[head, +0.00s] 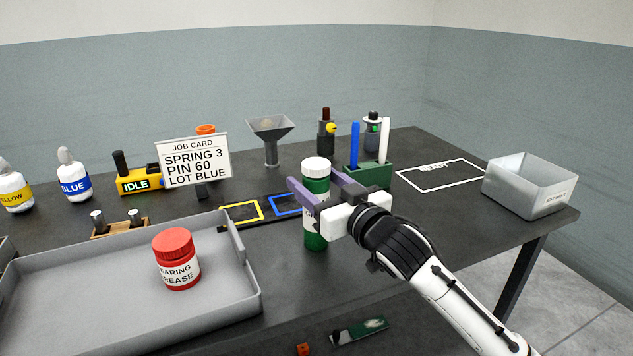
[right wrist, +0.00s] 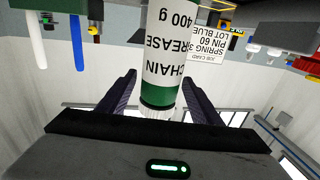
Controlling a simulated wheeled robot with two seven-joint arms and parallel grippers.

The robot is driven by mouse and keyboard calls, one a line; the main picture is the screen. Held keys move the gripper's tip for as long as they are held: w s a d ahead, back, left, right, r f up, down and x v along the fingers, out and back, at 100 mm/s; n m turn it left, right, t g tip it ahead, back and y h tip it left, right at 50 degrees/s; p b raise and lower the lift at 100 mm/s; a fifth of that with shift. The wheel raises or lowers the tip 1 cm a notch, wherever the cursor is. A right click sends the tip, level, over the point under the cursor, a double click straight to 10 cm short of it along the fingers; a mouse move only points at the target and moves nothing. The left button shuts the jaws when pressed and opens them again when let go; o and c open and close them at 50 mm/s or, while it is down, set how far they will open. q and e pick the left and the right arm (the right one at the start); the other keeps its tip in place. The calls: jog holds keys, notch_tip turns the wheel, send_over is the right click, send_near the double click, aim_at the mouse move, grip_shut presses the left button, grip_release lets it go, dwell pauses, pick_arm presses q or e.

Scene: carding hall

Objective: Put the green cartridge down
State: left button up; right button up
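The green cartridge (head: 316,184) is a green cylinder with a white cap and a white label. It is upright over the dark table, right of the blue-outlined square. I cannot tell for sure whether its base touches the table. My right gripper (head: 315,178) reaches in from the right, with its purple fingers on either side of the cartridge. In the right wrist view the cartridge (right wrist: 164,50) appears upside down between the fingers (right wrist: 162,74), with narrow gaps beside it. The gripper looks open around it. My left gripper is not in view.
A grey tray (head: 254,290) holding a red grease jar (head: 176,260) is at the left. A green holder (head: 369,176) stands close behind my gripper. A job card (head: 194,161) and a funnel (head: 270,130) stand behind. A white-outlined READY area (head: 440,175) is empty; a grey bin (head: 529,187) stands right.

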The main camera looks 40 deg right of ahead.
jog(key=shift+r, duration=0.15)
jog(key=shift+s, duration=0.35)
jog(key=s, duration=1.1)
jog(key=shift+s+a, duration=0.15)
jog(key=shift+a, duration=0.3)
